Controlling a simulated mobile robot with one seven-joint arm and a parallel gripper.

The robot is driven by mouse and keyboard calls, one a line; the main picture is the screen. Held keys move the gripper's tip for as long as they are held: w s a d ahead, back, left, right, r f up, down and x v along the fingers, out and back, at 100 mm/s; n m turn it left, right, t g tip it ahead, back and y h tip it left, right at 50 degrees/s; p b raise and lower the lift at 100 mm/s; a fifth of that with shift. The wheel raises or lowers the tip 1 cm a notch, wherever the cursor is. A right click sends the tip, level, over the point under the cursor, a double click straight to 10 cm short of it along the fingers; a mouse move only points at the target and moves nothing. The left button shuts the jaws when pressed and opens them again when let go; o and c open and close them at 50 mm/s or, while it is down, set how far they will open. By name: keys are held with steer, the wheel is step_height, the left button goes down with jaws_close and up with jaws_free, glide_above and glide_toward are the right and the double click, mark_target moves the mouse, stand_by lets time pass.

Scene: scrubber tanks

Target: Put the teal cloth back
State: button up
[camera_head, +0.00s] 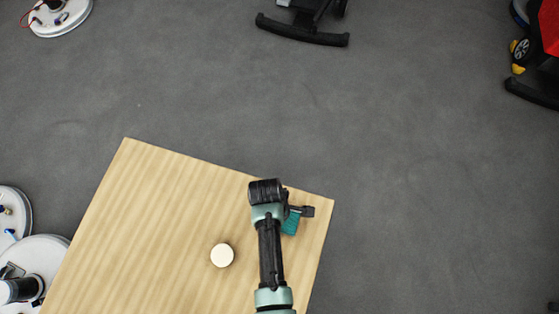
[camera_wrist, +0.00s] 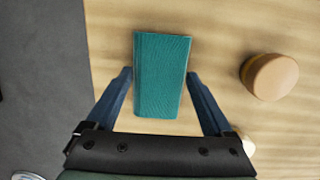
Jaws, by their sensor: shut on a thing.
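The teal cloth (camera_wrist: 162,76) is a folded, ribbed block between the two fingers of my gripper (camera_wrist: 160,78) in the wrist view. My gripper is shut on it, one finger at each long side. In the head view the cloth (camera_head: 291,222) shows partly below my gripper (camera_head: 298,212), near the right edge of the wooden table; my arm hides the rest. I cannot tell whether the cloth touches the tabletop.
A round cream-coloured piece (camera_head: 222,255) stands on the wooden table (camera_head: 150,210), left of my arm. Round white machines (camera_head: 40,262) lie at the left. Black-bumpered machines (camera_head: 302,30) stand at the back and top right. The grey floor between is clear.

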steer(key=o, duration=1.1)
steer(key=shift+c, duration=0.2)
